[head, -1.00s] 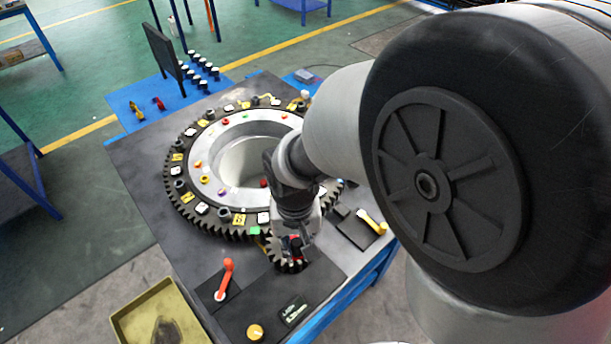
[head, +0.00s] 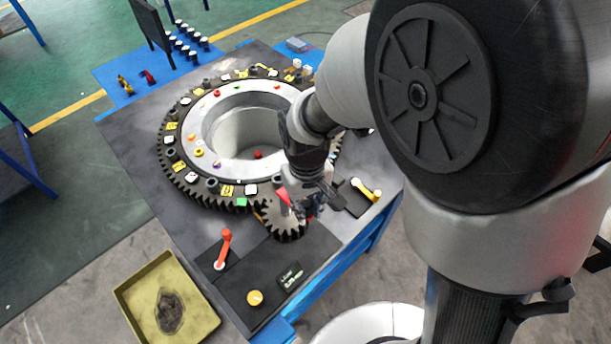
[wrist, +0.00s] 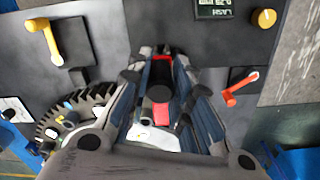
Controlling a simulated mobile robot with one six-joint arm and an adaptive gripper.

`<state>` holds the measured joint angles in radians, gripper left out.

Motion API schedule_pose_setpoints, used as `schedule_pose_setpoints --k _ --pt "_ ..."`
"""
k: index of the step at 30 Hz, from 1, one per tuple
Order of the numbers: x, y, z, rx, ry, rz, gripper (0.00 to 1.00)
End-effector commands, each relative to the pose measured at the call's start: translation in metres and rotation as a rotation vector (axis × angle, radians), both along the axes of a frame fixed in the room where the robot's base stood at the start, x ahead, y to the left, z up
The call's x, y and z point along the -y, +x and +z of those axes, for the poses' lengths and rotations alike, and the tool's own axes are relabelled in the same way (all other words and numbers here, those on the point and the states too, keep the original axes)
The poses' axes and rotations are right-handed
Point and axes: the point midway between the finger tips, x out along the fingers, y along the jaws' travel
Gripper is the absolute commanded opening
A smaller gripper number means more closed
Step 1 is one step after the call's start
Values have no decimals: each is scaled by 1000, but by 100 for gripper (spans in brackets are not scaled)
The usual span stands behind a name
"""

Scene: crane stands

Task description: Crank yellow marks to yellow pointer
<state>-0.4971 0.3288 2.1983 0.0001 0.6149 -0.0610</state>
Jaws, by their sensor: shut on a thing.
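The large toothed ring (head: 208,190) lies on the bench, with yellow, white and green marks on its rim. A small dark pinion gear (head: 288,230) meshes with it at the front. My gripper (head: 310,205) is over the pinion's right side. In the wrist view its fingers (wrist: 160,100) are closed around the black knob (wrist: 159,93) of a red crank (wrist: 161,138). The fingers partly hide the crank and gear.
An orange-red lever (head: 224,248) stands front left and a yellow lever (head: 366,190) stands right of the pinion. A yellow knob (head: 255,298) and a small display (head: 290,275) are at the front. An olive tray (head: 205,318) is at lower left.

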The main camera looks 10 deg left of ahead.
Motion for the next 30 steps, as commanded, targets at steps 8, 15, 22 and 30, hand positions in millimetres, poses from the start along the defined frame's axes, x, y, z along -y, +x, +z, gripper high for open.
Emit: schedule_pose_setpoints --k 8,15,22,30 --pt "1 0 0 1 0 -1 34" --pt "0 0 0 0 0 -1 41" --pt "0 0 4 2 1 -1 41" --pt "-1 1 50 7 3 -1 41"
